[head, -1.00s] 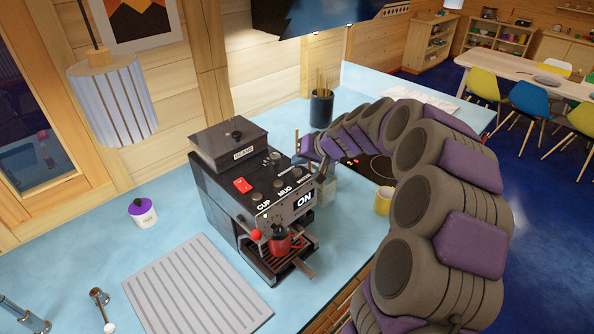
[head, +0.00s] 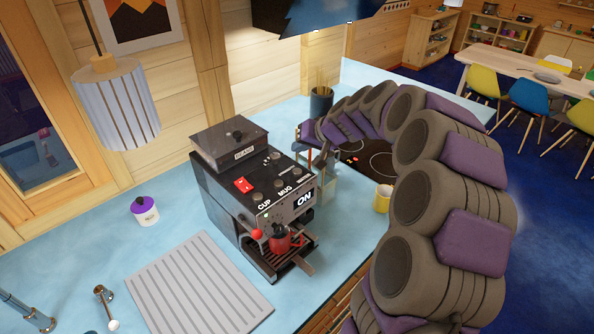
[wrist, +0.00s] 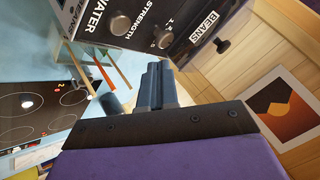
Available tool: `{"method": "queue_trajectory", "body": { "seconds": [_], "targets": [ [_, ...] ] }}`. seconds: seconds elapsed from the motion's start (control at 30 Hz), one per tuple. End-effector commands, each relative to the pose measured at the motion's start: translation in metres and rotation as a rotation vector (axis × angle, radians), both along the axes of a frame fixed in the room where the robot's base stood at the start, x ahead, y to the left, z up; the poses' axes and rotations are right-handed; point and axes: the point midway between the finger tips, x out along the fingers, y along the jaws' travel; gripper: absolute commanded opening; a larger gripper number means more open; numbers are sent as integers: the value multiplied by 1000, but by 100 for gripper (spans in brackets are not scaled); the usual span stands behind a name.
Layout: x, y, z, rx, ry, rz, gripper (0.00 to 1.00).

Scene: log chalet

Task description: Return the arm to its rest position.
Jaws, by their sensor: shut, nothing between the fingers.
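My arm rises from the bottom right and curves over the counter to the left. Its end, my gripper (head: 322,157), is beside the right side of the coffee machine (head: 225,200), partly hidden and small in the head view. In the wrist view the two fingers of my gripper (wrist: 157,86) are together with nothing between them. The machine's knobs and its BEANS label lie just beyond them. I cannot tell whether the gripper touches the machine.
A red mug (head: 280,240) stands on the machine's drip tray. A black utensil holder (head: 321,103), a stove (head: 378,163) and a yellow cup (head: 382,198) are near the arm. A ribbed mat (head: 195,290) and a purple-lidded jar (head: 145,210) are on the left. A lamp (head: 115,105) hangs above.

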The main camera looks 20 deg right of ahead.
Motion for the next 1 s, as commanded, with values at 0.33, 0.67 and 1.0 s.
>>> {"method": "queue_trajectory", "body": {
  "seconds": [0.33,0.67,1.0],
  "targets": [
    [-1,3,0,-1,3,5,0],
    [-92,107,-23,-46,160,206,0],
    [-260,170,-83,-206,450,369,0]
  ]
}}
